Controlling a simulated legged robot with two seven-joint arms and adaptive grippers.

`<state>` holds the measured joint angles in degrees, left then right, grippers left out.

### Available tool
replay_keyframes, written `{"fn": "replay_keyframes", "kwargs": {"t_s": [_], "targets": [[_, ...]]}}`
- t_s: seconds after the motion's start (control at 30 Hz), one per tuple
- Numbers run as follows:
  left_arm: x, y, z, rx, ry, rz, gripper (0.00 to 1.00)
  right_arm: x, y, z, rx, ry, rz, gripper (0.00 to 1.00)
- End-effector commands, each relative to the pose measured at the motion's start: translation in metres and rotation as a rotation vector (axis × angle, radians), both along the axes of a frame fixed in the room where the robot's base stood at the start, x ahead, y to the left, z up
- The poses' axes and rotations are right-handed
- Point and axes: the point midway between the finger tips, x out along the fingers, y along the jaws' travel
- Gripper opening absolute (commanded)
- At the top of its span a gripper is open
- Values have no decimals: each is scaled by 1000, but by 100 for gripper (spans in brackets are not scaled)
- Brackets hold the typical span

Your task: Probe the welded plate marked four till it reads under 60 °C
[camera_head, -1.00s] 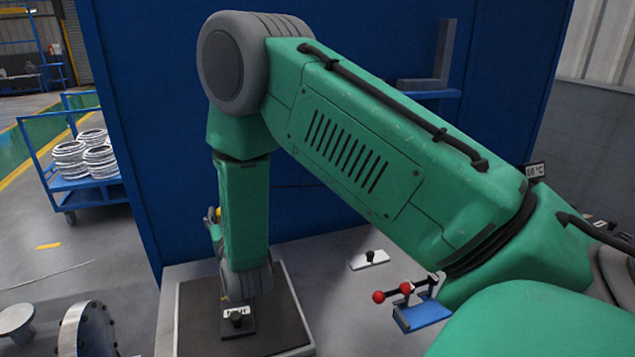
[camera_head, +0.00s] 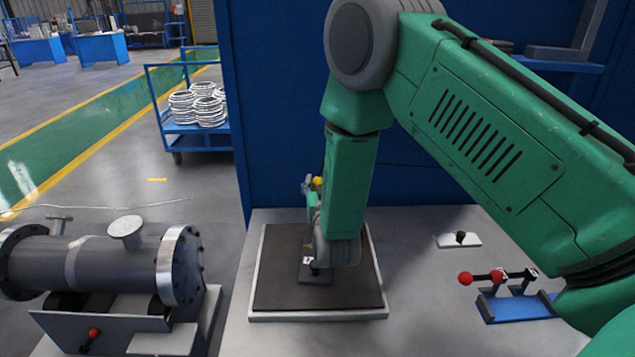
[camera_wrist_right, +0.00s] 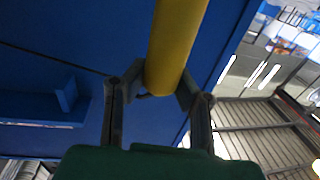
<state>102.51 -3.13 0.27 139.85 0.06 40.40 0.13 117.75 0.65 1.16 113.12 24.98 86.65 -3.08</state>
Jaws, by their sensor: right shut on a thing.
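My right arm comes in from the right, and its forearm covers much of the view. My right gripper (camera_head: 310,190) is mostly hidden behind it, above the worktable. In the right wrist view the gripper (camera_wrist_right: 160,88) is shut on a yellow rod-shaped probe (camera_wrist_right: 178,38); its yellow also shows in the head view (camera_head: 317,183). A small dark plate (camera_head: 314,275) with a black knob lies on the black mat (camera_head: 277,285), partly hidden by my arm. No number four is legible. My left gripper is out of view.
A blue toggle clamp (camera_head: 518,307) with red knobs stands on the table at right. A grey flanged shell (camera_head: 95,262) rests on a stand at left. A blue wall (camera_head: 275,110) closes the back. A blue cart (camera_head: 190,142) holds several metal rings.

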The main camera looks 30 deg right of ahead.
Motion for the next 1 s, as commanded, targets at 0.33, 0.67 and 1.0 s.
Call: {"fn": "replay_keyframes", "kwargs": {"t_s": [0.33,0.67,1.0], "targets": [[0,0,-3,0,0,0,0,0,0,-3,0,0,0,0],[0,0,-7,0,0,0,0,0,0,-8,0,-1,0,0],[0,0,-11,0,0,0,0,0,0,-13,0,-1,0,0]]}}
